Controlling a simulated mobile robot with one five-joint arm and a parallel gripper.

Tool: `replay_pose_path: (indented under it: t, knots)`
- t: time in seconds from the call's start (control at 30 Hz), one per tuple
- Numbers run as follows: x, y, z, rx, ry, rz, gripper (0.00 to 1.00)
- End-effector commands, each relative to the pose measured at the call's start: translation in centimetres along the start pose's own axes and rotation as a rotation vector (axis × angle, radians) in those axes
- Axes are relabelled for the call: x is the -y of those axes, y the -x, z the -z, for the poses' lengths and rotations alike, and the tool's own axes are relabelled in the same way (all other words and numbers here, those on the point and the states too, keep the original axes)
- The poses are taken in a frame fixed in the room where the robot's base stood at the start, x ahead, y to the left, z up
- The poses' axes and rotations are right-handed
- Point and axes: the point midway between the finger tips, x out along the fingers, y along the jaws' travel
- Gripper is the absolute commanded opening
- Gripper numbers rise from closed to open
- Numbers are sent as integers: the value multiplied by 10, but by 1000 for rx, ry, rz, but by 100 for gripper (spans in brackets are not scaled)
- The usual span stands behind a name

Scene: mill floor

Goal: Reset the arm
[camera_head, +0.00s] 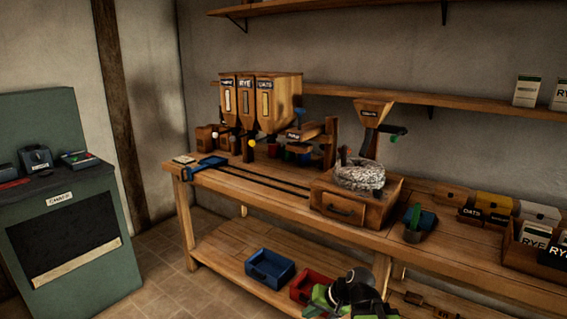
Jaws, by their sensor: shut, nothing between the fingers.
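My arm shows at the bottom of the head view, right of centre, as a cluster of green, black and grey parts cut off by the frame edge. My gripper (345,291) is at this folded end, in front of the bench's lower shelf. It is shut and holds nothing. Its fingertips are small and hard to make out against the arm's other parts. It is apart from the things on the wooden bench (255,200).
A blue bin (270,268) and a red bin (308,286) stand on the lower shelf. A green cabinet (70,225) is at left, with bare floor between.

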Motion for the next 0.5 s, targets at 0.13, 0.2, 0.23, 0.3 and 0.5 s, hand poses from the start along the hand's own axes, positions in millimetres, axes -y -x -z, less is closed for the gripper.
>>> replay_pose_path:
  t: [0.13, 0.2, 0.23, 0.3, 0.5]
  knots:
    - [-32, -5, -36, 142, 109, -231, 0]
    - [-61, 6, -46, 198, 124, -350, 0]
    - [-72, 12, -50, 223, 129, -400, 0]
    - [-97, 28, -62, 290, 133, -514, 0]
    - [-65, 84, -50, 311, 127, -519, 0]
